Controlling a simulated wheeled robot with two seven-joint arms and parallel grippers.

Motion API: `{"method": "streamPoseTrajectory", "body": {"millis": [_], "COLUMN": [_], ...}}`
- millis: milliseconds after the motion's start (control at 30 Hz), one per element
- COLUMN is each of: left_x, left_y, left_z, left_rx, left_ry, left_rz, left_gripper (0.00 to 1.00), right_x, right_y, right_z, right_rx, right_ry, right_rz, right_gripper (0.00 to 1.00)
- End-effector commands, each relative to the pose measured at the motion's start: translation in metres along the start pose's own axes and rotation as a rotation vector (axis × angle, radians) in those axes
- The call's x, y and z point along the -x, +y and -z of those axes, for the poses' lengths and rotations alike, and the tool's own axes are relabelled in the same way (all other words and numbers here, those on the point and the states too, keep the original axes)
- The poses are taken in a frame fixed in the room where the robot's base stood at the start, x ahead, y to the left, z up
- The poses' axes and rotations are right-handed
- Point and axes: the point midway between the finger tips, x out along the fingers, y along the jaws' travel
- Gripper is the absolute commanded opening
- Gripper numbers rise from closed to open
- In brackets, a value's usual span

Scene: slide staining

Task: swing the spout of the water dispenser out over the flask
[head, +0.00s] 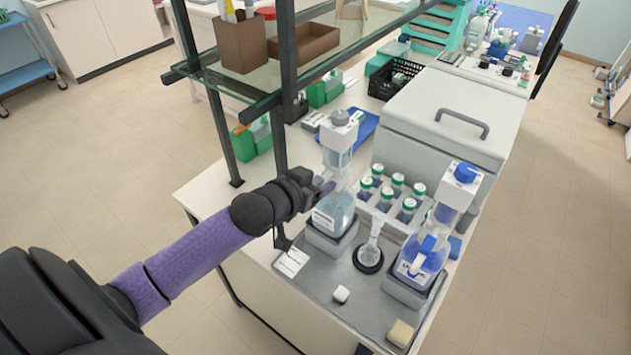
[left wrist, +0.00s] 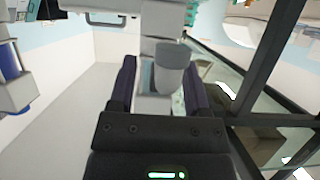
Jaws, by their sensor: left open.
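The water dispenser (head: 335,212) is a clear bottle with a white and grey head (head: 339,135), standing on the grey tray at the left. The flask (head: 372,243) is a small clear vessel with a narrow neck, upright on a black round base to the dispenser's right. My left gripper (head: 322,190) is at the dispenser's left side, at upper-bottle height. In the left wrist view my left gripper (left wrist: 158,80) is open, with a white and grey dispenser part (left wrist: 172,66) between its fingers; contact cannot be told. The spout's direction is unclear. My right gripper is not in view.
A second dispenser with blue liquid (head: 418,258) stands right of the flask. Several green-capped bottles (head: 388,190) stand behind. Dark shelf posts (head: 277,135) rise close behind my left arm.

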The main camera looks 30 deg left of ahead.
Motion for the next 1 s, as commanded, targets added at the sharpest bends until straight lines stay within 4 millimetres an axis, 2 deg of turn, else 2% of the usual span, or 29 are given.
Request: {"method": "streamPoseTrajectory", "body": {"millis": [200, 400, 500, 1000], "left_x": [-0.0002, -0.0001, 0.0, 0.0], "left_y": [0.0001, 0.0001, 0.0001, 0.0002], "left_z": [-0.0001, -0.0002, -0.0002, -0.0004], "left_rx": [0.0, 0.0, 0.0, 0.0], "left_ry": [-0.001, -0.001, -0.001, -0.001], "left_rz": [0.0, 0.0, 0.0, 0.0], "left_gripper": [0.6, 0.17, 0.0, 0.0], "right_x": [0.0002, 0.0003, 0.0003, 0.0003], "right_y": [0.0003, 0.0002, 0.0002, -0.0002], "right_z": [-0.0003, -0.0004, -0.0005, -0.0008], "right_rx": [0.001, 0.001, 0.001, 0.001], "right_ry": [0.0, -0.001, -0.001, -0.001], "right_rz": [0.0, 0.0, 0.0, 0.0], "right_gripper": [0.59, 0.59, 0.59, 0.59]}}
